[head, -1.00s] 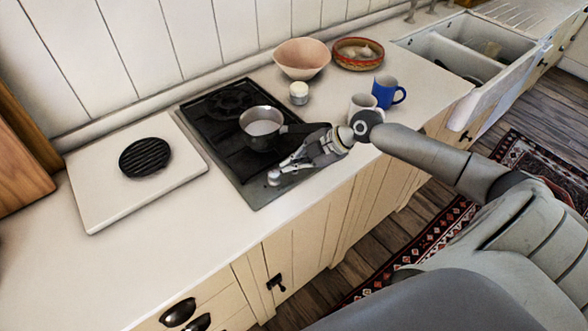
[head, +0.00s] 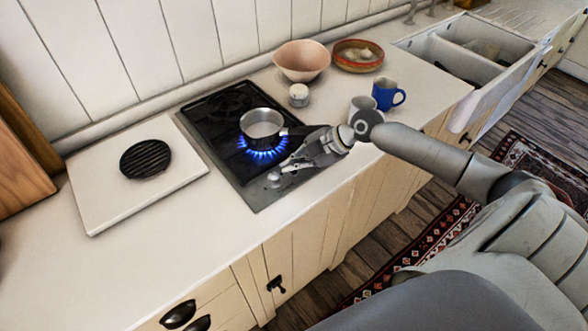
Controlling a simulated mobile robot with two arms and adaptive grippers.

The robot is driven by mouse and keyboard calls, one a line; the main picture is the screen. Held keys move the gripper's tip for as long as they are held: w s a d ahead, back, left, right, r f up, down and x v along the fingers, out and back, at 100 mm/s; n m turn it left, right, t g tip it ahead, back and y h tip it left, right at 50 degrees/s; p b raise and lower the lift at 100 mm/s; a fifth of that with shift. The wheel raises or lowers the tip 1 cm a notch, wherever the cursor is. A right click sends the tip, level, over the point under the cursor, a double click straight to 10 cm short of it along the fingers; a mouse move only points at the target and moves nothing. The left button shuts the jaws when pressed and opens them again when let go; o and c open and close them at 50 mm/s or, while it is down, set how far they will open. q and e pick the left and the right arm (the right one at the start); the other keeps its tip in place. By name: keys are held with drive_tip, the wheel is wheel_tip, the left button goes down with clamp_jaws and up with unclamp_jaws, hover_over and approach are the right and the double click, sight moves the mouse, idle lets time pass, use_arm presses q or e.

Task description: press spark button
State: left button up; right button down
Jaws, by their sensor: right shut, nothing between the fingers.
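The black gas hob (head: 215,125) is set into the counter. A steel saucepan (head: 262,124) stands over its front burner, and a ring of blue flame (head: 262,153) burns under the pan. My right gripper (head: 277,174) is shut and empty, its tips low over the hob's steel front strip (head: 262,196), beside a small round control. The fingers hide part of the strip, so I cannot tell which control is the spark button or whether the tips touch it. My left gripper is not in view.
A white board (head: 135,190) with a black round trivet (head: 146,158) lies left of the hob. A small white jar (head: 299,95), pink bowl (head: 301,61), basket (head: 357,54), pale mug (head: 360,104) and blue mug (head: 388,94) stand to the right. The front counter is clear.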

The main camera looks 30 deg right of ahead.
wheel_tip(320, 180, up, 6)
drive_tip(key=p, duration=0.3)
drive_tip(key=shift+f+p, duration=0.1)
drive_tip(key=shift+p, duration=0.2)
idle(0.6)
